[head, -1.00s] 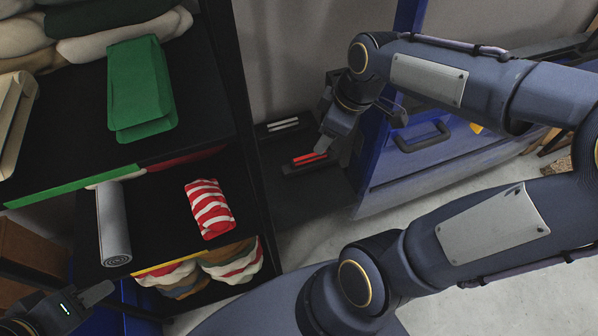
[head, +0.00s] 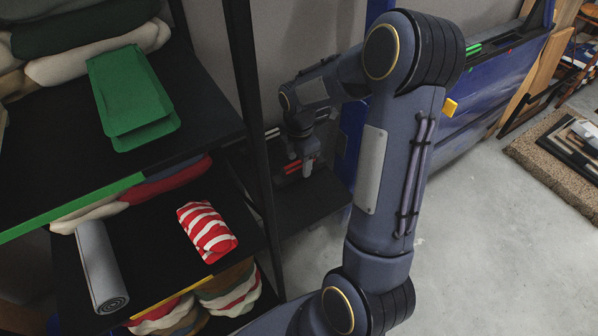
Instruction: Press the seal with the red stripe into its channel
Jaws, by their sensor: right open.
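The red-striped piece (head: 292,167) lies on a dark low shelf (head: 312,200) beyond the rack, partly hidden by my right gripper. My right gripper (head: 306,170) points down right at this piece, with its jaws open. Whether the fingers touch the piece cannot be told. The blue car door (head: 440,130) stands behind my right arm, which hides much of it. Green marks (head: 473,49) show along the door's upper edge. The channel for the red-striped seal cannot be made out clearly. My left gripper is out of view.
A dark rack (head: 215,110) at left holds a green folded packet (head: 133,97), a grey roll (head: 101,268) and a red-and-white striped bundle (head: 207,232). Its post stands close to my right gripper. Concrete floor (head: 490,240) is clear at right.

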